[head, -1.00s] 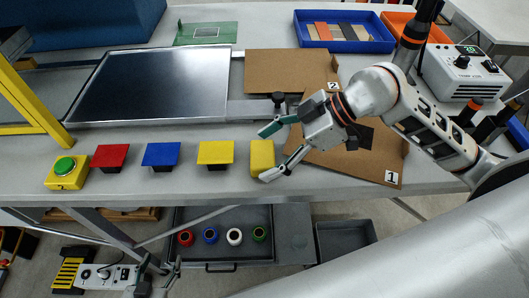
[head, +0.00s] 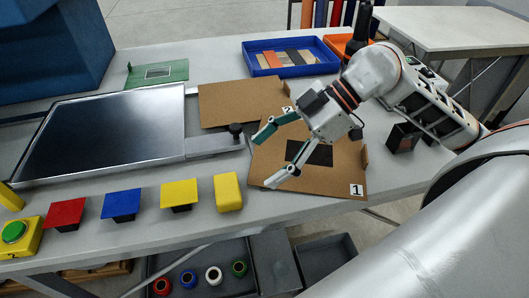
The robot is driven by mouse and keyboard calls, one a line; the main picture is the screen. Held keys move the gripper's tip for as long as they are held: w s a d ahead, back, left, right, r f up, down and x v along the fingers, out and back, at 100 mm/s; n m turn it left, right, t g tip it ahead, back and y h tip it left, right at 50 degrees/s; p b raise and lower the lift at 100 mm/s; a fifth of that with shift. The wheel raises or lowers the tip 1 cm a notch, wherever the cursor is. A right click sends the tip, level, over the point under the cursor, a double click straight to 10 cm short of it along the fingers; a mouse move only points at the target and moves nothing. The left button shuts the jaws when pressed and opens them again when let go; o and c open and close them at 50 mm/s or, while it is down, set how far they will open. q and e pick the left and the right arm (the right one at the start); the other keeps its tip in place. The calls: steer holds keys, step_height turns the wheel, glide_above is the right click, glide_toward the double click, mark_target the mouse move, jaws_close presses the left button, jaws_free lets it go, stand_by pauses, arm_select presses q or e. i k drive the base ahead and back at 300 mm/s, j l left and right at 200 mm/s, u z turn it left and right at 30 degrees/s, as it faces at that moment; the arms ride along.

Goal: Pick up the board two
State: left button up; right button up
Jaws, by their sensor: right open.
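Board two is a flat brown board (head: 228,103) with a small "2" label, lying on the table beyond the sliding plate's right end. Board one is a similar brown board (head: 335,165) with a "1" label and a dark rectangle, lying nearer and to the right. Their edges meet or overlap near the "2" label; I cannot tell which. My right gripper (head: 269,159) is open and empty, its fingers spread above the left part of board one, nearer than board two. The right wrist hides part of board one. My left gripper is not in view.
A dark plate in a metal frame (head: 101,131) lies left of the boards, with a black knob (head: 236,129) near them. A yellow block (head: 228,192) and colored pads line the front edge. A blue tray (head: 290,57) of strips stands behind. A green board (head: 157,73) lies at the back left.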

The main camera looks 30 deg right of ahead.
mark_target(240, 100)
steer(key=k, duration=1)
